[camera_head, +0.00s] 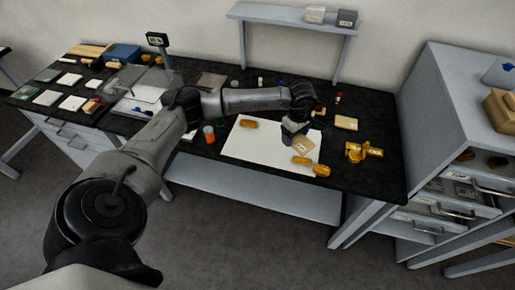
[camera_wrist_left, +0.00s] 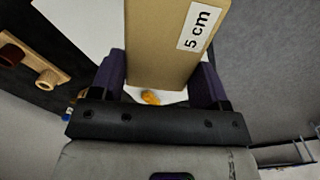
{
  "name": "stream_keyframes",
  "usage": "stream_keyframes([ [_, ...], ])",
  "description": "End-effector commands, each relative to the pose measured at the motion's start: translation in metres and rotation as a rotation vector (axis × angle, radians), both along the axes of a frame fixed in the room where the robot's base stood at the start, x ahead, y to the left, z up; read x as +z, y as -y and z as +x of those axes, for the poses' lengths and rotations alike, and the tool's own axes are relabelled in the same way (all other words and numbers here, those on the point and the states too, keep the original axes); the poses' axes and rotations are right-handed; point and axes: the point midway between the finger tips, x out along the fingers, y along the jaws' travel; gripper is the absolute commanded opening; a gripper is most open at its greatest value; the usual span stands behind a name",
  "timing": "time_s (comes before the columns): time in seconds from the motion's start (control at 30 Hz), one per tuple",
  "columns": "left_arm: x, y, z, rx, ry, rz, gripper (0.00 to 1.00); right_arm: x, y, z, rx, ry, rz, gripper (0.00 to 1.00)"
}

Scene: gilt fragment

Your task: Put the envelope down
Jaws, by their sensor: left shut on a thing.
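My left gripper (camera_head: 294,137) is over the right part of a white sheet (camera_head: 253,150) on the dark bench. It is shut on a tan envelope (camera_head: 304,146), which sticks out below the fingers. In the left wrist view the envelope (camera_wrist_left: 170,45) stands between the two dark fingers, with a white "5 cm" label facing the camera. I cannot tell whether its lower edge touches the sheet. Another tan, labelled packet (camera_head: 346,123) lies on the bench to the right of the sheet. My right gripper is not in view.
Orange-brown pieces lie on the sheet: one (camera_head: 248,124) at the back left, others (camera_head: 301,160) near the front right edge. A yellow tool (camera_head: 362,151) is to the right. An orange-red bottle (camera_head: 209,133) stands left. The sheet's middle is clear.

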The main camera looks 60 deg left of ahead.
Motion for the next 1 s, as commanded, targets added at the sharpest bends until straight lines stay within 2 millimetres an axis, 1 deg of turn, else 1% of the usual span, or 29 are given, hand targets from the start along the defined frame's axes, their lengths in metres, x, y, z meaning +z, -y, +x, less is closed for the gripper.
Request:
stream_keyframes([
  [0.1, 0.000, 0.001, 0.004, -0.091, 0.000, 0.000, 0.47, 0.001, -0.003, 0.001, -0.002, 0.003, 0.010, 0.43],
  [0.2, 0.000, 0.001, 0.005, -0.143, -0.001, 0.001, 0.47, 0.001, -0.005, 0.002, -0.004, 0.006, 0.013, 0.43],
  [0.27, -0.002, -0.001, 0.003, -0.162, -0.002, 0.000, 0.47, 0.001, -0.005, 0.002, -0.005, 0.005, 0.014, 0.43],
  [0.33, -0.007, -0.008, 0.001, -0.173, -0.003, 0.000, 0.47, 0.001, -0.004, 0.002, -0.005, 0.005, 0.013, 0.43],
  [0.47, -0.021, -0.031, -0.007, -0.178, -0.005, 0.002, 0.47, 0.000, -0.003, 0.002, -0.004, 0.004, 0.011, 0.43],
  [0.7, -0.050, -0.077, -0.023, -0.178, -0.004, 0.001, 0.47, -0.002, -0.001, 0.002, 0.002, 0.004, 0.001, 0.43],
  [0.8, -0.059, -0.091, -0.029, -0.178, -0.003, 0.001, 0.47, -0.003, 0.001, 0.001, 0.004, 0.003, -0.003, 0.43],
  [0.9, -0.065, -0.101, -0.032, -0.179, -0.002, 0.000, 0.47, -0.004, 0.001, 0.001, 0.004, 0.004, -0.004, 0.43],
  [1.0, -0.069, -0.106, -0.033, -0.180, -0.001, 0.000, 0.47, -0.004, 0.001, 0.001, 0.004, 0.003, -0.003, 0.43],
])
